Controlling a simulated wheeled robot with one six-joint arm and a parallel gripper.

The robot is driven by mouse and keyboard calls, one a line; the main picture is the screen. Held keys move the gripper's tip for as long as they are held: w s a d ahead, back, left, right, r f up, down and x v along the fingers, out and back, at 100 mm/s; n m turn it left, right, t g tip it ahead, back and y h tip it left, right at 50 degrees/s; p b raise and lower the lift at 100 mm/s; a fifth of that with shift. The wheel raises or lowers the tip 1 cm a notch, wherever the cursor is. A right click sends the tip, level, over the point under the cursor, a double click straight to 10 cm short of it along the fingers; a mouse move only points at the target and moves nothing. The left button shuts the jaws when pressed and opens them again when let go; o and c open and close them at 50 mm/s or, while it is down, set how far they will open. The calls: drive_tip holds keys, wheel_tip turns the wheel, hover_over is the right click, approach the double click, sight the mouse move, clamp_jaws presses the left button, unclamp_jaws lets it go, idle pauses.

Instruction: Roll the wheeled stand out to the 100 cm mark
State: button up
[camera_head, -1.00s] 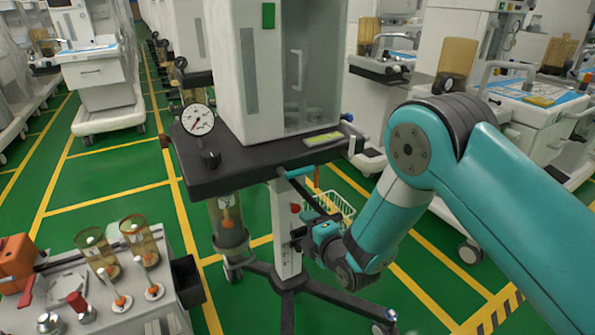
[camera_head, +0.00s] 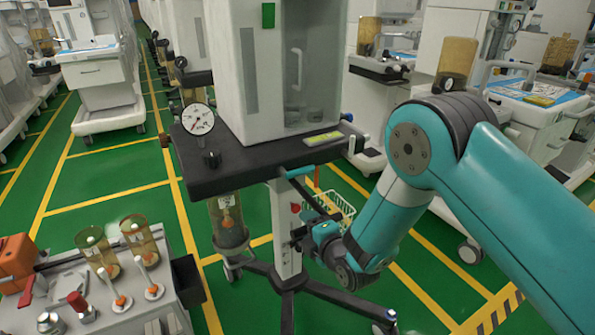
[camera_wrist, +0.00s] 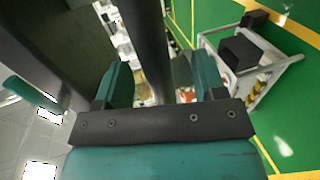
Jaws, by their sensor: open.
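The wheeled stand has a dark top (camera_head: 240,168), a white column (camera_head: 287,230) and a dark legged base (camera_head: 300,283) on casters. A white cabinet with a clear front (camera_head: 308,70) stands on its top. A teal-ended handle (camera_head: 296,171) sticks out at the front edge. My gripper (camera_head: 303,236) is low beside the column, under the top, partly hidden by its own wrist. In the wrist view my gripper (camera_wrist: 162,82) is open, with a dark bar (camera_wrist: 150,40) passing between its teal fingers. I cannot tell whether either finger touches the bar.
A grey cart (camera_head: 120,318) with amber cylinders stands at lower left, close to the stand. White carts stand at upper left (camera_head: 100,80) and right (camera_head: 545,125). The green floor with yellow lines (camera_head: 110,185) is clear at left. A black-and-yellow striped marking (camera_head: 497,310) lies lower right.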

drive_tip(key=b+v, duration=0.8)
drive_tip(key=v, duration=0.1)
drive_tip(key=shift+b, duration=0.3)
idle(0.5)
drive_tip(key=shift+r, duration=0.1)
